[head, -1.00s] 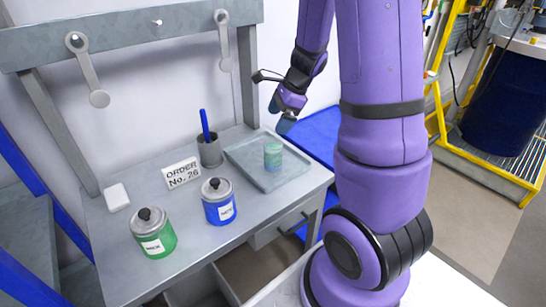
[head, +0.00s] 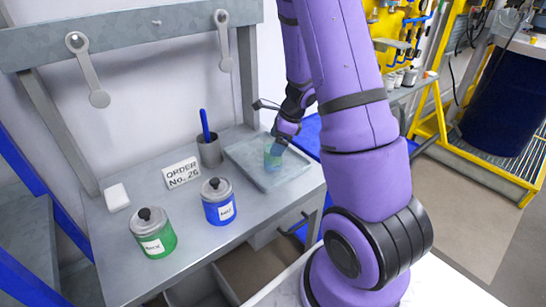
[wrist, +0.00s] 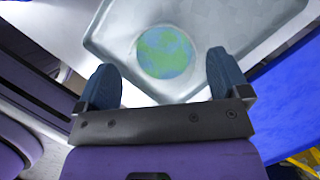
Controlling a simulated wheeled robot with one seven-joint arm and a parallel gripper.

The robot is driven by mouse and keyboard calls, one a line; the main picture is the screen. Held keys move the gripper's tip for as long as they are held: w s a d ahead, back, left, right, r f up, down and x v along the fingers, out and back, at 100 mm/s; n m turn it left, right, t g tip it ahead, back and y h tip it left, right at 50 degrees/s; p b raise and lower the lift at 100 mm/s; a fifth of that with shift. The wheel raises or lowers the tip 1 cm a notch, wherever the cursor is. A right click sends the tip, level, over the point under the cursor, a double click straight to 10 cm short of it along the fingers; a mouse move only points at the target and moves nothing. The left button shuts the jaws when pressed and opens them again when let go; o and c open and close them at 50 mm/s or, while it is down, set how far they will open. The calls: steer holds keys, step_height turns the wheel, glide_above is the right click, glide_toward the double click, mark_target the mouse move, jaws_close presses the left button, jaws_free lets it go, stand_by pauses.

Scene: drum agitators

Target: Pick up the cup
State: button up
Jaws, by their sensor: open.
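The cup (head: 270,157) is small, with a blue-green pattern, and stands on the grey tray (head: 250,150) at the table's right end. In the wrist view its round blue-green shape (wrist: 165,52) lies just beyond the fingertips, between their lines. My gripper (wrist: 165,80) is open, with two blue fingers apart and nothing between them. In the head view my gripper (head: 279,143) is low over the tray, close to the cup and partly in front of it. I cannot tell whether a finger touches the cup.
A grey holder (head: 209,152) with a blue pen stands left of the tray. An order sign (head: 181,173), a green can (head: 153,235), a blue can (head: 218,203) and a white block (head: 117,197) are on the table. A metal rack frame (head: 130,38) rises behind.

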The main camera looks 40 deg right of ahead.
steer(key=shift+x, duration=1.85)
steer(key=shift+w+d, duration=0.1)
steer(key=shift+d, duration=0.05)
steer(key=c, duration=1.1)
steer(key=shift+r, duration=0.15)
